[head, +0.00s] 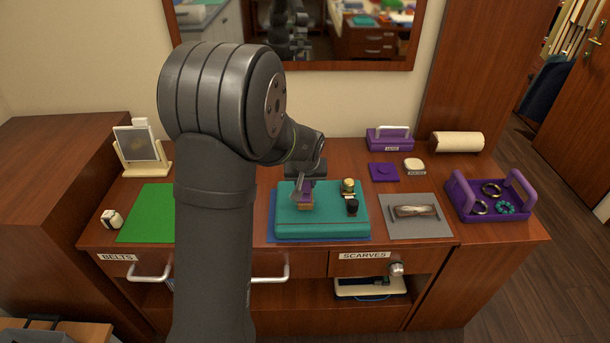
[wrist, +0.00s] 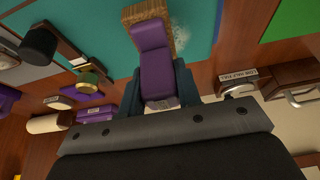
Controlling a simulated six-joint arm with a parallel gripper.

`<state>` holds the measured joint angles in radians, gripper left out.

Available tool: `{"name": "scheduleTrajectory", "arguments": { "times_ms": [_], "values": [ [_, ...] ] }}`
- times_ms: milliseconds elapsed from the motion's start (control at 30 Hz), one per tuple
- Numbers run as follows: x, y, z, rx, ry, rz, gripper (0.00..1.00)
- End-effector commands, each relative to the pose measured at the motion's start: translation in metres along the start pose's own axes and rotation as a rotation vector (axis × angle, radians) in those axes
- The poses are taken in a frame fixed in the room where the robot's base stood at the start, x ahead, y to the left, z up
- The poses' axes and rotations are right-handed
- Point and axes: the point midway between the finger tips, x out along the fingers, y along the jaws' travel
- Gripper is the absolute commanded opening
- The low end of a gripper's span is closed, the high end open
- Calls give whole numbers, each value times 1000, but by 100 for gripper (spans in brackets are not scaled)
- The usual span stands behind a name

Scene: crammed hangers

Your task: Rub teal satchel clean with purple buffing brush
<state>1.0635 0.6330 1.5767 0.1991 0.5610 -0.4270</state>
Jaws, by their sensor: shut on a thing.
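The teal satchel (head: 326,223) lies flat on a blue mat (head: 272,231) on the dresser top. My gripper (head: 306,190) is over the left part of the satchel, shut on the purple buffing brush (wrist: 154,62). The brush's tan bristle block (head: 305,206) points down and appears to touch the satchel. In the wrist view the satchel (wrist: 100,22) fills the top, and a pale, whitish smudge (wrist: 180,35) shows beside the bristles.
A purple box (head: 389,140), purple pad (head: 383,172) and cream roll (head: 457,141) stand behind. A green mat (head: 148,215) and small mirror (head: 137,144) are left.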

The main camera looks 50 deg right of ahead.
Motion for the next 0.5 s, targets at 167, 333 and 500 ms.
{"name": "scheduleTrajectory", "arguments": {
  "times_ms": [167,333,500],
  "values": [
    [17,0,8,1,-3,-1,2],
    [30,0,-1,-1,0,-1,0],
    [36,0,-15,-2,0,-1,0]
  ]
}}
